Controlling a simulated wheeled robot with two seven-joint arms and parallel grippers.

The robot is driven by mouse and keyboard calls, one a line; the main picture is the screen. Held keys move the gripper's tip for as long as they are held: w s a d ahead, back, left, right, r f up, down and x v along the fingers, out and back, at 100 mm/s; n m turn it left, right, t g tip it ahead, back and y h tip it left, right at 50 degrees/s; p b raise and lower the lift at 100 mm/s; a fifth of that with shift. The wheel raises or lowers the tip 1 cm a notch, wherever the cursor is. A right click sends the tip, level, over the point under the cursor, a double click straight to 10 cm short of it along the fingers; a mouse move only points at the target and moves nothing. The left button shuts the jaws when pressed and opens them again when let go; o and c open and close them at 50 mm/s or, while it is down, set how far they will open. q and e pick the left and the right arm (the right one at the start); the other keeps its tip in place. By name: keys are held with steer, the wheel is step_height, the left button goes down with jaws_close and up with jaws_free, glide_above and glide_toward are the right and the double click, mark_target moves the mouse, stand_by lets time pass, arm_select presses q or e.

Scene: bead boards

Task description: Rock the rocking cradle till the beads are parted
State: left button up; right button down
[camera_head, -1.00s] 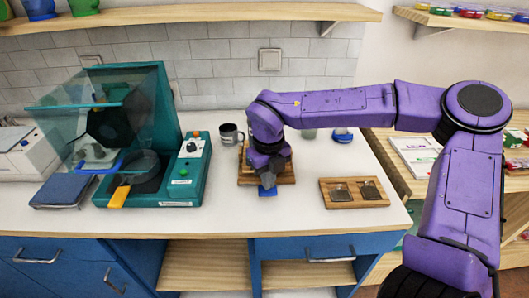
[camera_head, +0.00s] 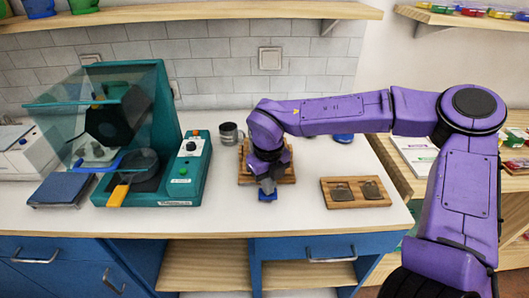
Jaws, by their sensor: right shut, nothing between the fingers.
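The rocking cradle appears to be the wooden piece (camera_head: 246,176) in the middle of the white counter, mostly hidden behind my right gripper and wrist. My right gripper (camera_head: 267,189) points down over the front of the wooden piece, shut with nothing held. I cannot tell whether it touches the blue part. The beads are not visible. My left gripper is not in view.
A wooden board with two dark recesses (camera_head: 356,203) lies to the right. A grey mug (camera_head: 229,134) stands behind left. A teal machine with a clear hood (camera_head: 176,190) fills the left. A blue object (camera_head: 343,138) sits behind my arm. The white counter's front strip (camera_head: 235,221) is clear.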

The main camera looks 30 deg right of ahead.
step_height(320, 180, up, 2)
steer(key=shift+r+p, duration=0.1)
steer(key=shift+p, duration=0.65)
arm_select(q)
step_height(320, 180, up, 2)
arm_select(e)
steer(key=shift+s+f+b, duration=0.1)
steer(key=shift+f+b, duration=1.1)
steer(key=shift+f, duration=0.55)
steer(key=shift+s+a+r+p, duration=0.1)
steer(key=shift+r+p, duration=0.3)
steer(key=shift+w+r+p, duration=0.15)
steer(key=shift+r+p, duration=0.4)
steer(key=shift+p, duration=0.05)
steer(key=shift+w+r+p, duration=0.15)
steer(key=shift+r+p, duration=0.35)
steer(key=shift+p, duration=0.05)
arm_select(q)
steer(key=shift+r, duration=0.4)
arm_select(e)
steer(key=shift+s, duration=0.15)
